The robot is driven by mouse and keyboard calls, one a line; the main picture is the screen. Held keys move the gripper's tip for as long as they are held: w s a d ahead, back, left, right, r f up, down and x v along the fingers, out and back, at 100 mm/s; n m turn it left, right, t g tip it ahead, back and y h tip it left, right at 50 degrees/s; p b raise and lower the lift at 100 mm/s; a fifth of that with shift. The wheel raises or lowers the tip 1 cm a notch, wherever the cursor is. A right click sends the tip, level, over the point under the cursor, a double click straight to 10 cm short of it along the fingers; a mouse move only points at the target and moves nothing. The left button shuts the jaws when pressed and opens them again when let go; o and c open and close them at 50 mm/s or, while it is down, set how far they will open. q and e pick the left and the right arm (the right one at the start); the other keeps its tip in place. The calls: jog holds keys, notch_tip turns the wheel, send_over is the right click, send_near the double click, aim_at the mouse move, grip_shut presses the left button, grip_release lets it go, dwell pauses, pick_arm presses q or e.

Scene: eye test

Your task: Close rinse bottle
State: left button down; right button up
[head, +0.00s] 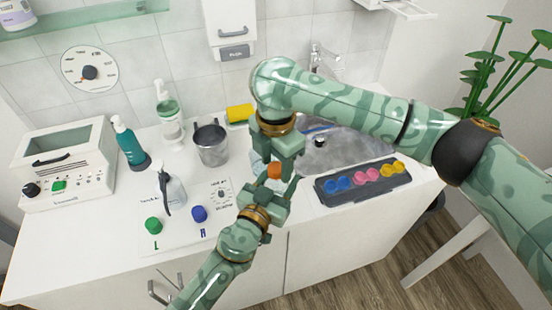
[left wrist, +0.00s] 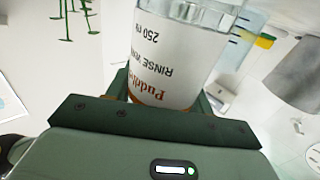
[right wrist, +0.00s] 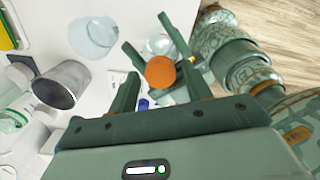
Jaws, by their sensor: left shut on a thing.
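The rinse bottle (left wrist: 180,55) is clear, with a white label reading "RINSE" upside down in the left wrist view. My left gripper (left wrist: 165,98) is shut on it, and the label's orange edge shows near the fingers. An orange cap (head: 275,170) is at the bottle's top end; it also shows in the right wrist view (right wrist: 160,72). The fingers hide whether the cap sits fully on the neck.
A metal mug (head: 212,145), a spray bottle (head: 173,190), a green cap (head: 153,225) and a blue cap (head: 199,213) stand left of my grippers. A dark tray (head: 330,197) with coloured cups lies to the right, before the sink (head: 350,150). A yellow sponge (head: 240,113) lies behind.

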jog(key=c, duration=0.9)
jog(key=o, duration=1.2)
notch_tip(320, 180, up, 12)
